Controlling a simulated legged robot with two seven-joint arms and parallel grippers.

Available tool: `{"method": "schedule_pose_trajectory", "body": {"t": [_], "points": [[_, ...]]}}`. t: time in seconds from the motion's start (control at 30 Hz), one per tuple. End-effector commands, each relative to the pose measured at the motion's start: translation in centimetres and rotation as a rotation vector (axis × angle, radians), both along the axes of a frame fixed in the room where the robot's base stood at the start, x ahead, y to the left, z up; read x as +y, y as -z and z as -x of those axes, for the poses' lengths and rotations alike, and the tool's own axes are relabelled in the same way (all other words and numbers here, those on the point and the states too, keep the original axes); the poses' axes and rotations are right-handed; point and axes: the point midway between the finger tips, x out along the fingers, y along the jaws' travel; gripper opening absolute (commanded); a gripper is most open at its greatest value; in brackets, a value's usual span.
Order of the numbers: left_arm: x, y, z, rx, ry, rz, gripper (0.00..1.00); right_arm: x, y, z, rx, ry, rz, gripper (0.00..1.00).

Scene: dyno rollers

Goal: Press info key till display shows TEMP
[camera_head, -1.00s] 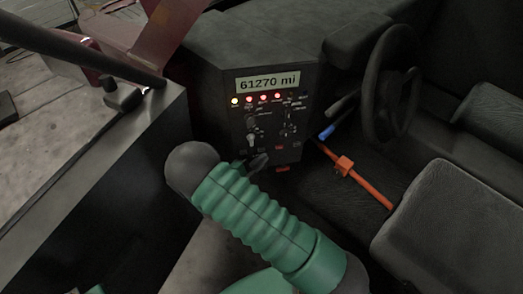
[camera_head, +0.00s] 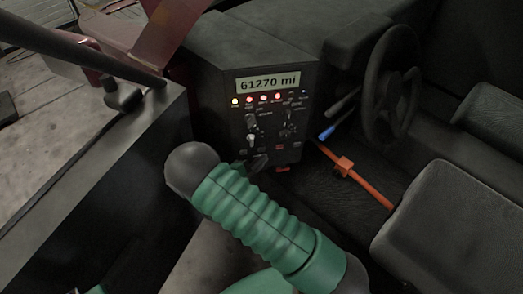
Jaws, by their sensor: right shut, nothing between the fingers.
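The dark control console (camera_head: 215,75) stands at the centre. Its display (camera_head: 268,82) reads "61270 mi". A row of lit lamps (camera_head: 263,98), one yellowish and several red, lies under the display. Below are small keys, knobs and switches (camera_head: 285,128); their labels are too small to read, so I cannot tell which is the info key. My right gripper (camera_head: 258,161) is small and dark, shut and empty, in front of the console's lower left part. I cannot tell whether it touches the console. My green-sleeved right arm fills the lower middle. My left gripper is not clearly visible.
A steering wheel (camera_head: 389,85) and dark seats (camera_head: 460,225) are at the right. An orange bar (camera_head: 375,188) and a blue-tipped lever (camera_head: 328,132) lie between console and seats.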

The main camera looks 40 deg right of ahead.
Motion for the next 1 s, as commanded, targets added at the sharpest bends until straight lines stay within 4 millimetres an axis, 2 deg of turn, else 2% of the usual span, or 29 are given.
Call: {"method": "schedule_pose_trajectory", "body": {"t": [0.73, 1.0], "points": [[0.0, 0.0, 0.0, 0.0, 0.0, 0.0, 0.36, 0.0, 0.0, 0.0, 0.0, 0.0, 0.0, 0.0], [0.0, 0.05, 0.0, 0.0, 0.0, 0.0, 0.36, -0.42, -0.12, -0.62, 0.0, 0.0, 0.0, 0.0]]}}
